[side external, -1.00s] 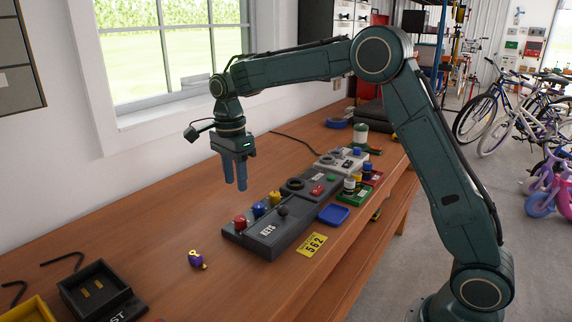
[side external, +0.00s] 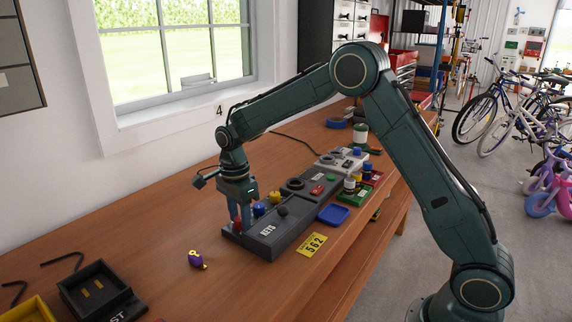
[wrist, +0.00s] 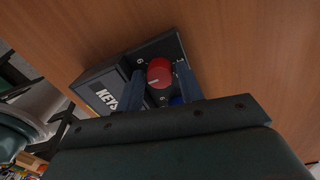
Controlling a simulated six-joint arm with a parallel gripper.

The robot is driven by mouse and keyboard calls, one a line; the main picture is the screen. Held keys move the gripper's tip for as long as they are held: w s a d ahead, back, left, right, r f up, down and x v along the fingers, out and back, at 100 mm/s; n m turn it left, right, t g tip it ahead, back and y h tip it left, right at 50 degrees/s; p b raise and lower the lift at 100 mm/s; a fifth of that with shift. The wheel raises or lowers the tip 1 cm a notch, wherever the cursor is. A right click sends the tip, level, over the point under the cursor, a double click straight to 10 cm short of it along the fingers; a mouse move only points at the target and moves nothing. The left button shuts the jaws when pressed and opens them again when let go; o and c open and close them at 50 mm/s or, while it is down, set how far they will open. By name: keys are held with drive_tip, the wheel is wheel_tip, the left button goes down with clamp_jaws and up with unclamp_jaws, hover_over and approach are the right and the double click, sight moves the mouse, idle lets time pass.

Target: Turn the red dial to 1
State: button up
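The red dial (side external: 238,224) is at the near left end of the dark panel (side external: 270,240) marked KEYS. It also shows in the wrist view (wrist: 160,70), with a pale pointer mark towards its lower left edge. My gripper (side external: 240,222) is lowered over the dial, pointing down. In the wrist view its two blue fingers (wrist: 161,83) stand open on either side of the dial. I cannot tell whether either finger touches it. The fingers partly hide the dial in the side view.
A blue knob (side external: 259,209) and a yellow knob (side external: 275,197) stand beside the dial, close to my gripper. A dark knob (side external: 282,211) is on the same panel. A purple object (side external: 196,259) lies on the bench to the left, with bare wood around it.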

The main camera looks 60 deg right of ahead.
drive_tip(key=shift+c, duration=0.3)
drive_tip(key=c, duration=0.6)
drive_tip(key=shift+c, duration=0.2)
